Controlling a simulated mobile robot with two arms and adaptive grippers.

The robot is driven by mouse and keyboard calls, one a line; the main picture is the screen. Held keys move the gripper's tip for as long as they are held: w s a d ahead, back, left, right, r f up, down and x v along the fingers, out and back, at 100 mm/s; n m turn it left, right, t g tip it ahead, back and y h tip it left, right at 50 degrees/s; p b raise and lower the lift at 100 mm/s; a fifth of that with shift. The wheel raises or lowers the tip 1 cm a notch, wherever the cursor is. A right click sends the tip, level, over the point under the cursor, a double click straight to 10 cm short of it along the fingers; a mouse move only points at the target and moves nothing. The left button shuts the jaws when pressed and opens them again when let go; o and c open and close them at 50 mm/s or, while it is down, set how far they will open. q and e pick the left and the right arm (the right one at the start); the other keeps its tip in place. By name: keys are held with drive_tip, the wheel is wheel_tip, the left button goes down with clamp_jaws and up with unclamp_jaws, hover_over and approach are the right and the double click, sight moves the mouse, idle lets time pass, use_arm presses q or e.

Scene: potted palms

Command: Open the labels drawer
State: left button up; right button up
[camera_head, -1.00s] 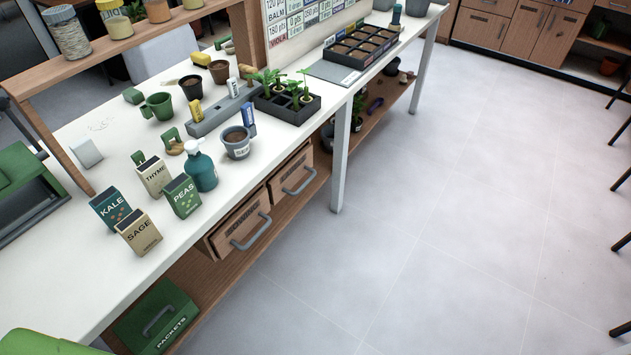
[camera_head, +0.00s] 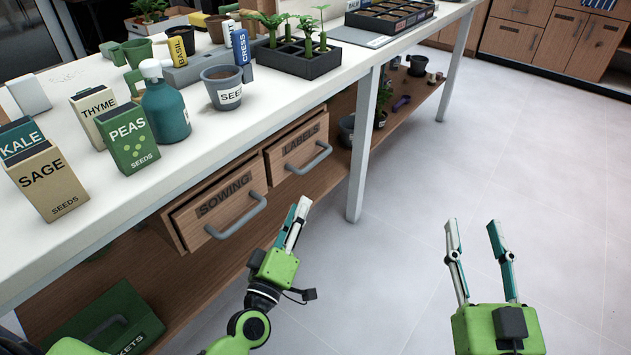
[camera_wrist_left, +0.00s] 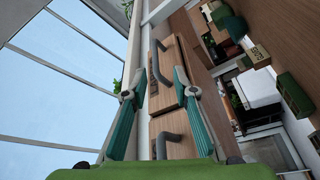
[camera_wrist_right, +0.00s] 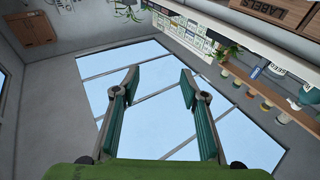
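The labels drawer (camera_head: 300,146) is a wooden front with a dark LABELS plate and a grey bar handle (camera_head: 312,162). It sits under the white table, right of the sowing drawer (camera_head: 218,207), and looks shut. It also shows upside down at the top of the right wrist view (camera_wrist_right: 290,12). My left gripper (camera_head: 299,207) is in front of and below the drawers, apart from the handles. Its fingers show spread and empty in the left wrist view (camera_wrist_left: 160,90). My right gripper (camera_head: 472,225) is open and empty over the floor, right of the table leg.
The white table leg (camera_head: 363,150) stands just right of the labels drawer. A wooden lower shelf (camera_head: 325,190) runs beneath, with a green packets box (camera_head: 105,318). Seed packets, a teal bottle (camera_head: 166,112) and pots stand on the table. The floor at right is clear.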

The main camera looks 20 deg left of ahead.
sight(316, 159)
use_arm(q)
drive_tip(key=shift+n, duration=0.3)
drive_tip(key=w+r, duration=0.1)
drive_tip(key=w, duration=0.3)
drive_tip(key=w+r, duration=0.1)
drive_tip(key=w, duration=0.3)
drive_tip(key=w+r, duration=0.1)
drive_tip(key=w, duration=0.3)
drive_tip(key=shift+a+r, duration=0.15)
drive_tip(key=shift+r, duration=0.2)
drive_tip(key=shift+w+r, duration=0.15)
drive_tip(key=shift+w, duration=0.6)
use_arm(e)
drive_tip(key=shift+s+r+t, duration=0.3)
drive_tip(key=shift+r+t, duration=0.05)
drive_tip(key=shift+r, duration=0.5)
drive_tip(key=shift+s+r+t, duration=0.25)
drive_tip(key=shift+r+t, duration=0.1)
drive_tip(key=shift+r, duration=0.45)
use_arm(q)
clamp_jaws()
